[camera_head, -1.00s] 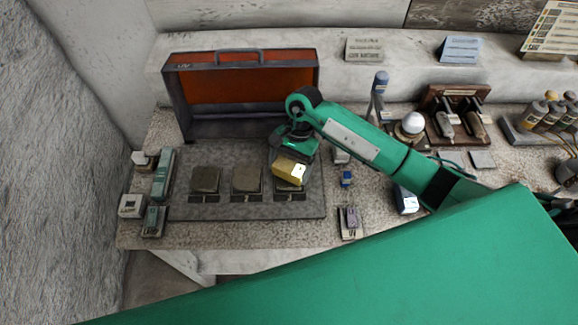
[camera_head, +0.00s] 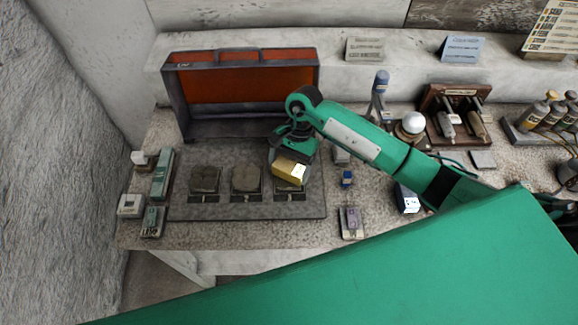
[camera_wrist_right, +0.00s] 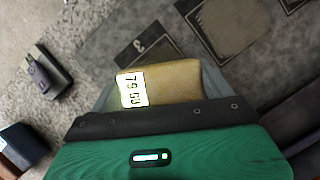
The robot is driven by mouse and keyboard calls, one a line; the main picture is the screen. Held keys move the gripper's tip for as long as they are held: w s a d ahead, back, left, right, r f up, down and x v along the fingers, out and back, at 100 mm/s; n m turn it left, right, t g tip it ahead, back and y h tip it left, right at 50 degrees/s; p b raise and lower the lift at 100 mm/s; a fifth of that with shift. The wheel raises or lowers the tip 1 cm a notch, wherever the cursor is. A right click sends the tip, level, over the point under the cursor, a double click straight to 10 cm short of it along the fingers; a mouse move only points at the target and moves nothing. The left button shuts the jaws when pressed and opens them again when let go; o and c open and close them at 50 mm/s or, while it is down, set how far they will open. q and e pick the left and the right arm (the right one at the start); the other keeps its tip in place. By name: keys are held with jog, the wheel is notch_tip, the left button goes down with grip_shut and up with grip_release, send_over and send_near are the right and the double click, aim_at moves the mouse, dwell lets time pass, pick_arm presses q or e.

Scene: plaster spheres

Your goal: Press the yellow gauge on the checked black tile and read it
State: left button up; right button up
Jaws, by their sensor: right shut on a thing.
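My right gripper (camera_head: 290,158) is shut on the yellow gauge (camera_head: 287,170), a small block with a lit white display. The gauge is over the rightmost of three dark tiles and hides most of it. Whether it touches that tile I cannot tell. The left tile (camera_head: 205,179) and middle tile (camera_head: 246,178) are bare. I cannot tell which tile is checked. In the right wrist view the gauge (camera_wrist_right: 172,82) sits between my grey fingers; its display shows dark characters at an angle, which I cannot read surely. A plate marked 3 (camera_wrist_right: 140,46) lies beside it. My left gripper is out of view.
A grey board (camera_head: 262,211) carries the tiles, with an open orange-lined case (camera_head: 240,83) behind. Small devices stand left of the board, and a purple-topped one (camera_head: 351,222) stands to its right. A white ball (camera_head: 413,123) and a wooden rack (camera_head: 457,113) are further right.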

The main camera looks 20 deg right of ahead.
jog(key=shift+s+f, duration=0.1)
jog(key=shift+f, duration=0.05)
dwell(0.3)
jog(key=shift+r+p, duration=0.3)
jog(key=shift+r, duration=0.6)
jog(key=shift+r+p, duration=0.6)
jog(key=shift+r, duration=2.15)
